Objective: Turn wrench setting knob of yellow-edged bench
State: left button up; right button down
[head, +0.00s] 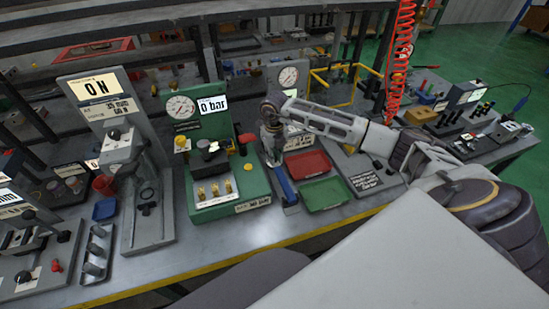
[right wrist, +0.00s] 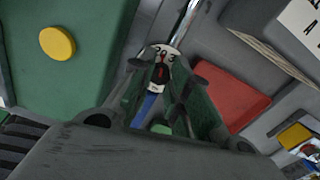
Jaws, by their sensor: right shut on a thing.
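The grey bench (head: 225,258) has a yellow front edge. A wrench with a blue handle (head: 284,184) lies on it, right of the green gauge unit; its blue handle (right wrist: 147,108) and shiny shaft (right wrist: 184,22) also show in the right wrist view. My right gripper (head: 270,150) reaches down over the wrench. In the right wrist view my right gripper (right wrist: 161,66) is closed around a pale piece with red and dark marks, apparently the wrench setting knob (right wrist: 160,52). The fingers hide part of it. My left gripper is not in view.
A green gauge unit (head: 225,190) reading 0 bar stands left of my right gripper. Red (head: 308,164) and green (head: 324,194) trays lie to its right. A grey unit (head: 115,130) showing ON stands farther left. A red coiled hose (head: 400,50) hangs behind.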

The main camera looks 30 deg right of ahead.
jog(key=shift+n+b, duration=0.3)
jog(key=shift+n, duration=0.3)
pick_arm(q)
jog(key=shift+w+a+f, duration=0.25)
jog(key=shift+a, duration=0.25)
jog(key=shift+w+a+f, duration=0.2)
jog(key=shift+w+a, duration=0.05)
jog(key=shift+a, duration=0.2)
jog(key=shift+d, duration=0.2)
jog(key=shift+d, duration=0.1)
pick_arm(e)
jog(key=c, duration=1.3)
grip_release()
jog(key=shift+r, duration=0.15)
notch_tip(320, 180, up, 12)
